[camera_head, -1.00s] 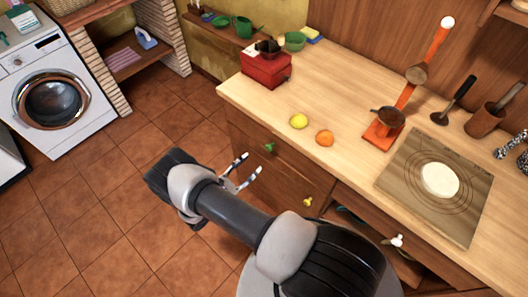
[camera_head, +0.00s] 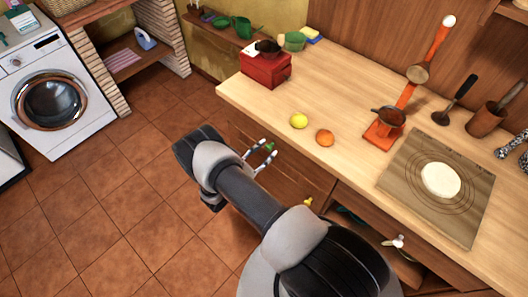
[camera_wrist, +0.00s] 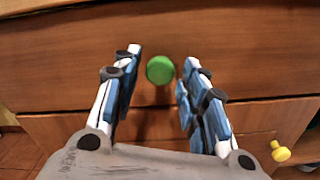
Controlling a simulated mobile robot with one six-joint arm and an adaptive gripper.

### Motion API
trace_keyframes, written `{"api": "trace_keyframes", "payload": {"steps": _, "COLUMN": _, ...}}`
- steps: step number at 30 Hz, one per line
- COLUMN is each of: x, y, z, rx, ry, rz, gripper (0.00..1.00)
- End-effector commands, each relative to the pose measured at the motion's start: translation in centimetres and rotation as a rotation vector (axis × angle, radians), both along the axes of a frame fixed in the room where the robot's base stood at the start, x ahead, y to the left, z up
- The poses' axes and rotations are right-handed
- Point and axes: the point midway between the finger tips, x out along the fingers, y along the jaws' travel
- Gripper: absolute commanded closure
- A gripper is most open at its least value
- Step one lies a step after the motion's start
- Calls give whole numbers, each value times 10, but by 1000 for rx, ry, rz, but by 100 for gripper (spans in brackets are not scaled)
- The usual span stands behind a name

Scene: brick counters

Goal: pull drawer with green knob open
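The green knob (camera_wrist: 160,70) sits on a closed wooden drawer front (camera_wrist: 60,60) in the wrist view. In the head view the green knob (camera_head: 269,147) shows between the fingertips, on the upper drawer (camera_head: 290,165) below the counter edge. My gripper (camera_head: 262,150) is open, its two fingers spread to either side of the knob. In the wrist view the fingertips of my gripper (camera_wrist: 163,62) flank the knob with a gap on both sides. Nothing is held.
A yellow knob (camera_head: 308,201) is on the drawer below, and a white knob (camera_head: 398,241) is farther right by a partly open drawer. A lemon (camera_head: 299,121) and an orange (camera_head: 325,138) lie on the counter (camera_head: 345,100) above. The tiled floor (camera_head: 100,210) is clear.

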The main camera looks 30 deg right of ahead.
Motion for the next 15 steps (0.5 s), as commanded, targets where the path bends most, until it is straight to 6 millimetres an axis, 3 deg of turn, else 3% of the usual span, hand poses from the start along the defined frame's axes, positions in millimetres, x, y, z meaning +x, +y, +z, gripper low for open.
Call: {"api": "trace_keyframes", "payload": {"steps": 15, "x": 0, "y": 0, "z": 0, "rx": 0, "ry": 0, "rz": 0, "gripper": 98}}
